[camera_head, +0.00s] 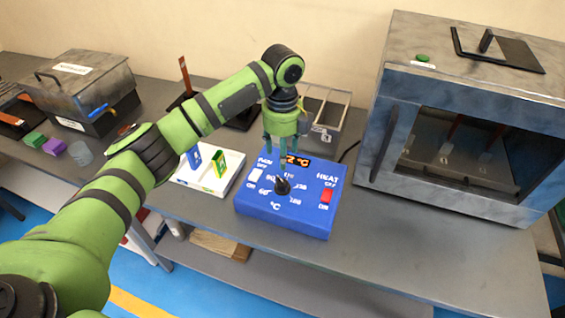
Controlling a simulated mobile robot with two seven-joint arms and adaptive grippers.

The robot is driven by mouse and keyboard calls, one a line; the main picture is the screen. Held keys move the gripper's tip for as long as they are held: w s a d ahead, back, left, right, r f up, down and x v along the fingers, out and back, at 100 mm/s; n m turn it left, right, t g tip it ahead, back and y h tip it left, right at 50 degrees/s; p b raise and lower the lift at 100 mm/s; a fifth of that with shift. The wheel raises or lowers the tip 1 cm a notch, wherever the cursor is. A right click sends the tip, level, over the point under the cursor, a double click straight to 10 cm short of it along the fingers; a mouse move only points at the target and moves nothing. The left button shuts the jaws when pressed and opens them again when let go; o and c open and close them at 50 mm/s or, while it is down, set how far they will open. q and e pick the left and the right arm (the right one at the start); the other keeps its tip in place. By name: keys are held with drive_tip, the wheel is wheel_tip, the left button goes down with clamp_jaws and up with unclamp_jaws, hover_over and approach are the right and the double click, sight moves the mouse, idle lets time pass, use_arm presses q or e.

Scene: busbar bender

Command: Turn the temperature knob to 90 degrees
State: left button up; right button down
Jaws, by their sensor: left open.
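The temperature knob (282,186) is black and sits on the sloped top of a blue control box (290,215) in the middle of the bench. A ring of white degree numbers surrounds it. A white fan switch and a red heat switch flank it, and a small orange display is partly hidden behind my gripper. My left gripper (283,158) is open and points down just above and behind the knob. I cannot tell whether its fingers touch the knob. My right gripper is not in view.
A large grey oven (450,145) with a glass door stands at the right. A white tray (230,181) with blue and green pieces lies left of the box. A metal bin (325,108) stands behind it. The bench front at right is clear.

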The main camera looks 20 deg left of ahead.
use_arm(q)
drive_tip(key=shift+r, duration=0.55)
